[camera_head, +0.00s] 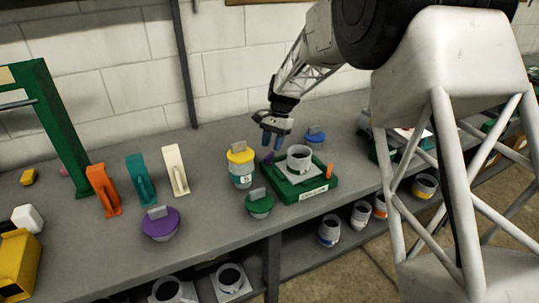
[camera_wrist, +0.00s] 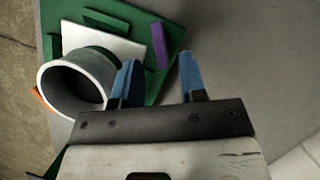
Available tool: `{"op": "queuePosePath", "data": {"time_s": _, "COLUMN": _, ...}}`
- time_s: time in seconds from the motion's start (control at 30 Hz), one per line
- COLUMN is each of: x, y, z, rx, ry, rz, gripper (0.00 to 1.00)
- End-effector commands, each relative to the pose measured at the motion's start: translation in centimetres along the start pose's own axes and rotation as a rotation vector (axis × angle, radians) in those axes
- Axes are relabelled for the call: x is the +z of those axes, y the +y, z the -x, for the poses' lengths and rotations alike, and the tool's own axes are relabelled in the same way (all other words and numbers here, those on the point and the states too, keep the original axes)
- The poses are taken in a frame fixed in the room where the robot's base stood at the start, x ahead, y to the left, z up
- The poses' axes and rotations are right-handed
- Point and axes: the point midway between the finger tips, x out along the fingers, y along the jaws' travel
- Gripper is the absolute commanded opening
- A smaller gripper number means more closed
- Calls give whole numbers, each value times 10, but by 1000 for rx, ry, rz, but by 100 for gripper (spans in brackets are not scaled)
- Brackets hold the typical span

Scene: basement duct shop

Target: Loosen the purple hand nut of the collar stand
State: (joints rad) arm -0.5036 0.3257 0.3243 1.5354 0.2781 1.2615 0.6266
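The collar stand (camera_head: 322,186) is a green base with a white plate and a grey ring-shaped collar (camera_head: 299,158); the wrist view shows the collar (camera_wrist: 78,82) at left. The purple hand nut (camera_wrist: 160,45) shows as a narrow purple bar at the stand's edge. In the head view the nut (camera_head: 268,157) is small and partly hidden behind my gripper. My gripper (camera_head: 272,142) is open, with its blue fingers apart. In the wrist view the nut lies just beyond the fingertips (camera_wrist: 158,62), between their lines. I see no contact with it.
An orange piece (camera_head: 330,171) stands at the stand's right side. A yellow-topped can (camera_head: 241,165), a green-lidded piece (camera_head: 259,203) and a blue-lidded piece (camera_head: 315,135) stand close by. A purple-lidded piece (camera_head: 160,224) is farther left. Bare bench (camera_head: 215,215) lies between.

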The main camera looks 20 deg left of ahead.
Motion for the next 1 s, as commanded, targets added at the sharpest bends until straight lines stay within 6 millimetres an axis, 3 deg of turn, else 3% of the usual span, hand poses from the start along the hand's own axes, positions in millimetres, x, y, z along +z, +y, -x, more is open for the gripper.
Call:
{"op": "queuePosePath", "data": {"time_s": 0.33, "x": 0, "y": 0, "z": -37, "rx": 1, "ry": -1, "rz": 0, "gripper": 38}}
{"op": "queuePosePath", "data": {"time_s": 0.77, "x": 0, "y": 0, "z": -44, "rx": 0, "ry": 0, "rz": 0, "gripper": 38}}
{"op": "queuePosePath", "data": {"time_s": 1.0, "x": 0, "y": 0, "z": -43, "rx": 0, "ry": 0, "rz": 0, "gripper": 3}}
